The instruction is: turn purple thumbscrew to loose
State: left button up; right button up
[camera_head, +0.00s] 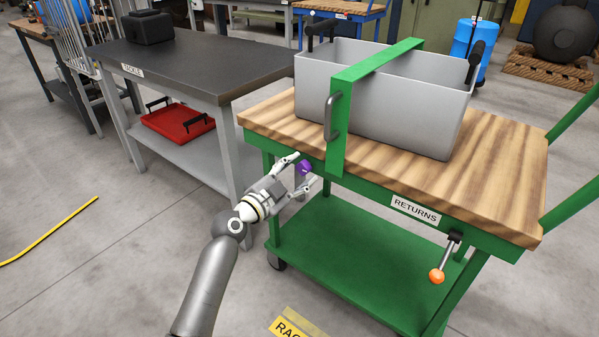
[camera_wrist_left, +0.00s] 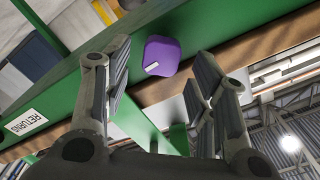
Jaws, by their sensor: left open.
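My right gripper is not in view.
The grey bin (camera_head: 400,100) stands on the wooden top of the green cart (camera_head: 510,205) under the strap. An orange-knobbed lever (camera_head: 437,276) hangs at the cart's front right. A grey table (camera_head: 230,65) with a red tray (camera_head: 178,122) below stands to the left.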

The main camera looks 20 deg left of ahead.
pick_arm(q)
jog(key=shift+w+d, duration=0.2)
jog(key=shift+w, duration=0.3)
jog(key=c, duration=1)
